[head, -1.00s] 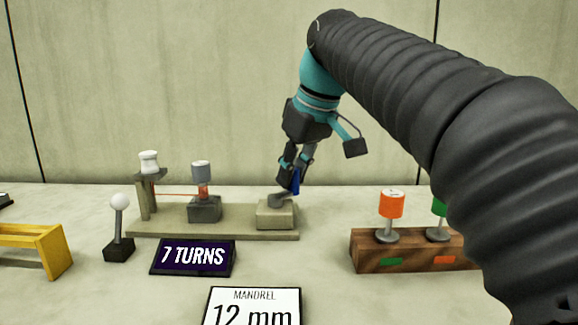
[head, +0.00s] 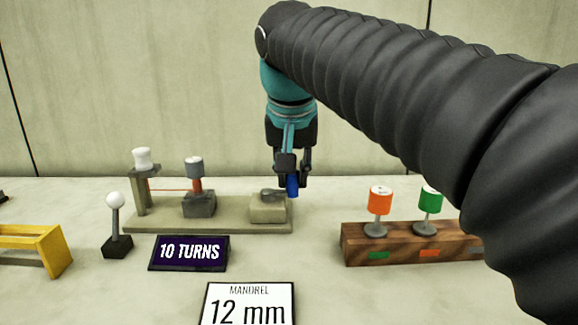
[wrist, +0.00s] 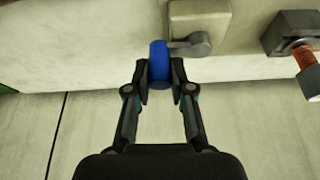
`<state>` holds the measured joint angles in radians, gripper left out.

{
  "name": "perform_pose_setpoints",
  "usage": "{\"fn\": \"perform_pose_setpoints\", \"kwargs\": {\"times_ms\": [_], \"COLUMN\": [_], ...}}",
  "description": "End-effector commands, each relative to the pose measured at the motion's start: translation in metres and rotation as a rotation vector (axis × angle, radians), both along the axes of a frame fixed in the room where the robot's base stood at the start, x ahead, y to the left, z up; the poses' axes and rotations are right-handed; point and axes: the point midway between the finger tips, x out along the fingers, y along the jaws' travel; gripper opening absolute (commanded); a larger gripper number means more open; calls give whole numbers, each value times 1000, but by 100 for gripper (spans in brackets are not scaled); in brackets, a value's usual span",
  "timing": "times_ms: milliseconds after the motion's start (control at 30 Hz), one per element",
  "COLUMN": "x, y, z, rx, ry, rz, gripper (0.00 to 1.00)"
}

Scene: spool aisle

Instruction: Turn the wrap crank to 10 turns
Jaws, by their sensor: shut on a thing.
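The wrap crank has a grey arm (wrist: 190,45) on a beige block (head: 269,209) and a blue handle (head: 292,186). In the wrist view the blue handle (wrist: 159,62) stands between the two fingers of my gripper (wrist: 160,76), which is shut on it. In the head view my gripper (head: 293,180) points down at the right end of the winding base (head: 150,227). The dark counter sign (head: 189,253) reads "10 TURNS". An orange-red winding shows on the mandrel (head: 195,176), with a thin red wire running left to the white spool (head: 142,158).
A card (head: 249,306) in front reads "MANDREL 12 mm". A wooden rack (head: 405,245) at right holds an orange spool (head: 380,200) and a green spool (head: 430,201). A white-knobbed lever (head: 115,215) and a yellow stand (head: 45,245) are at left.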

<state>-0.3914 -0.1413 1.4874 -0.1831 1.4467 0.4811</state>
Motion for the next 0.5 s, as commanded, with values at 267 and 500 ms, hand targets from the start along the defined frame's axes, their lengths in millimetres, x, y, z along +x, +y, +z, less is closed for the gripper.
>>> {"fn": "perform_pose_setpoints", "kwargs": {"times_ms": [267, 500], "x": [-3, -3], "y": [1, 0], "z": [0, 0], "rx": [1, 0], "ry": [1, 1], "rz": [-67, -76], "gripper": [0, 0]}}
